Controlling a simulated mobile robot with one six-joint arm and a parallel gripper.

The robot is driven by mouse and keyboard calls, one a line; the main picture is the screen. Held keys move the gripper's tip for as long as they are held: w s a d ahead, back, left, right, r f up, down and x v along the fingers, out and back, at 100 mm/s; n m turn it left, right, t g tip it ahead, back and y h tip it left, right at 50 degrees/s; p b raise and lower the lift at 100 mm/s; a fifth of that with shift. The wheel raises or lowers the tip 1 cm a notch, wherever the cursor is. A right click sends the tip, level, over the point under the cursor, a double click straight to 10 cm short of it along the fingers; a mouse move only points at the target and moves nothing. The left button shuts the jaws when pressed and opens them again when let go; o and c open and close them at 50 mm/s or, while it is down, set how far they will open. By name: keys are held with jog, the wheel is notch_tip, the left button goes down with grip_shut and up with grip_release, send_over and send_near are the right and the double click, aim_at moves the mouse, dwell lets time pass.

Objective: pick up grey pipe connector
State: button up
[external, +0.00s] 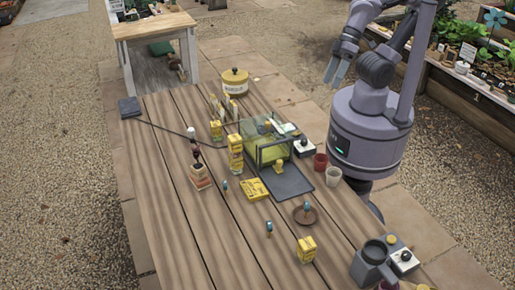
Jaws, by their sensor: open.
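A dark grey piece with a round open top (373,262) stands at the near right corner of the wooden table. It may be the grey pipe connector, but its shape is too small to be sure of. My gripper (335,80) is open and empty, pointing down. It is raised above the ground behind the table's right side, well apart from the grey piece and everything on the table.
The plank table (180,230) holds a glass-sided box (270,145), a dark flat tray (290,181), a yellow lidded pot (235,82), several yellow packets, a brown saucer (305,215) and small cups (333,177). The table's near left is clear.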

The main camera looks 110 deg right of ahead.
jog(key=shift+r, duration=0.2)
jog(key=c, duration=0.3)
jog(key=shift+w+d, duration=0.1)
jog(key=shift+c, duration=0.5)
